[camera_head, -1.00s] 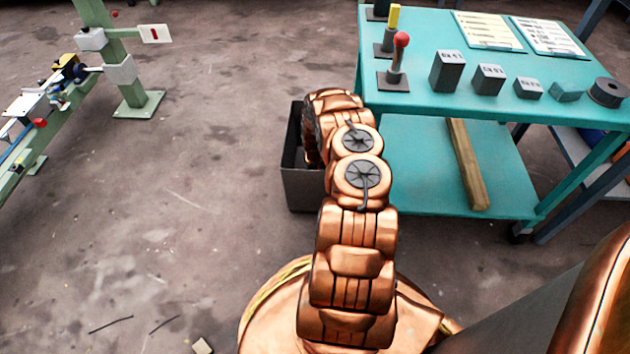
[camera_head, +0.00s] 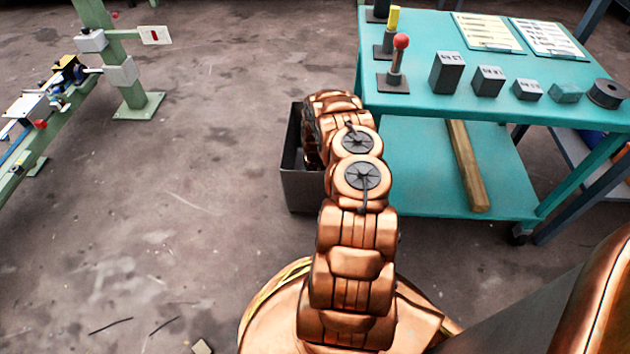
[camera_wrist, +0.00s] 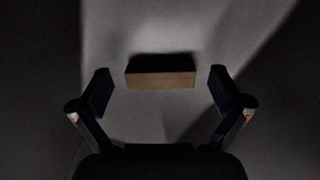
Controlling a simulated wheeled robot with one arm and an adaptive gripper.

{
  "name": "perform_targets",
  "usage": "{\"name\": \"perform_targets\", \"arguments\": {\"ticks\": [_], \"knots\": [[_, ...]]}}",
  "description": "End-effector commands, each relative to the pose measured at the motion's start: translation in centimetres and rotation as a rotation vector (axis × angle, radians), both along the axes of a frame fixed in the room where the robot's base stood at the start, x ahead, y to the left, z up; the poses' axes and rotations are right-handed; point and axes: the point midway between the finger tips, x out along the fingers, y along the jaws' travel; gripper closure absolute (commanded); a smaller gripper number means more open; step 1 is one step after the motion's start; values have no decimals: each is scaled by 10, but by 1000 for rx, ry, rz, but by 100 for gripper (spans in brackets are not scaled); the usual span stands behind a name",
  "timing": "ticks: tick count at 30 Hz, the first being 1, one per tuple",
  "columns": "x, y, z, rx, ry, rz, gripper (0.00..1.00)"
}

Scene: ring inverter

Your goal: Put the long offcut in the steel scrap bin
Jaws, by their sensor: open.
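The dark grey steel bin (camera_head: 302,190) stands open on the floor beside the teal cart in the head view. My arm reaches down over its right side and hides part of its inside. My gripper (camera_wrist: 161,86) is open in the wrist view and hidden in the head view. A brown wooden block (camera_wrist: 160,80) lies on a grey surface just beyond and between the fingertips, with gaps on both sides. I cannot tell whether that surface is the bin's floor, or whether this block is the long offcut.
The teal cart (camera_head: 420,185) bears a long wooden bar (camera_head: 466,165) on its lower shelf. A red-knobbed lever (camera_head: 398,62) and several grey blocks stand on its top. A green frame (camera_head: 125,70) stands at left. The floor between is mostly clear.

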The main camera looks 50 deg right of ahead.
Motion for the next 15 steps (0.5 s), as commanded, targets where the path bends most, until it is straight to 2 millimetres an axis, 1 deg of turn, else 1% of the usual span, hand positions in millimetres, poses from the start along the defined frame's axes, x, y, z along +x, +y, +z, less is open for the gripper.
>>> {"name": "perform_targets", "arguments": {"ticks": [5,12,15], "knots": [[0,0,24,-1,0,-1,0],[1,-1,73,-2,-2,-1,0],[0,0,89,-1,0,1,0]]}}
